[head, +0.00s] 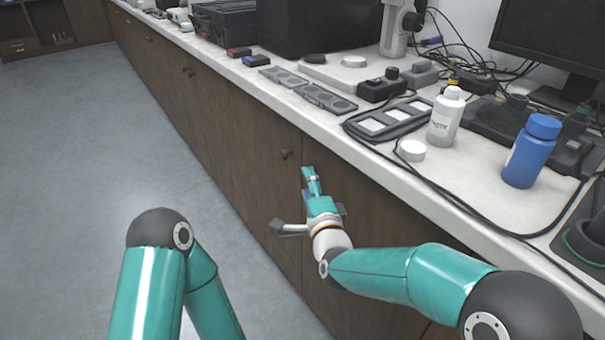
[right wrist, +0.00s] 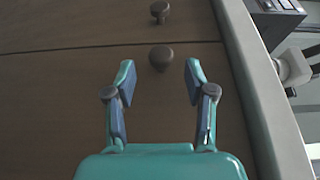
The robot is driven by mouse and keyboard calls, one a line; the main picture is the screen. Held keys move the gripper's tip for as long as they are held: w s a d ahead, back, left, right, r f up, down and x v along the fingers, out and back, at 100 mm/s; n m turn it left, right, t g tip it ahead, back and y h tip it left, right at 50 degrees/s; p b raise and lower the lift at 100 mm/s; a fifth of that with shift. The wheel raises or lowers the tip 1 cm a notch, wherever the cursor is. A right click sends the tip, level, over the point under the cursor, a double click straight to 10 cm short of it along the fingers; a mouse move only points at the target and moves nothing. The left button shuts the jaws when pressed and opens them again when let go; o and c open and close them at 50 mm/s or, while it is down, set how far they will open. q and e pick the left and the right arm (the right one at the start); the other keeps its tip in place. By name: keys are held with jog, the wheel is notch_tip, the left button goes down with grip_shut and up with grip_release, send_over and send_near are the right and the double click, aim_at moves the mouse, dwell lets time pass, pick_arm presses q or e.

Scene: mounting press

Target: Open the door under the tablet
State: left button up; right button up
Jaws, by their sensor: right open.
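The cabinet front under the counter has brown wooden doors with small dark round knobs. A vertical seam separates a left door (head: 250,140) from a right door (head: 365,215). The left door's knob (head: 286,154) shows just left of my right gripper (head: 308,174). In the right wrist view that gripper (right wrist: 160,76) is open, its fingers pointing at the nearer knob (right wrist: 160,57), which lies just beyond the fingertips and between their lines. The farther knob (right wrist: 160,11) is across the seam. The doors look closed. No object is clearly identifiable as the tablet. My left gripper is out of view.
The white countertop (head: 430,180) holds a flat device with white panels (head: 390,119), a white bottle (head: 446,116), a blue bottle (head: 531,150), cables and a monitor (head: 550,35). Its edge overhangs near my right arm. The grey floor (head: 90,130) at left is clear.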

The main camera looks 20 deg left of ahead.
jog(key=shift+x, duration=2.5)
grip_shut()
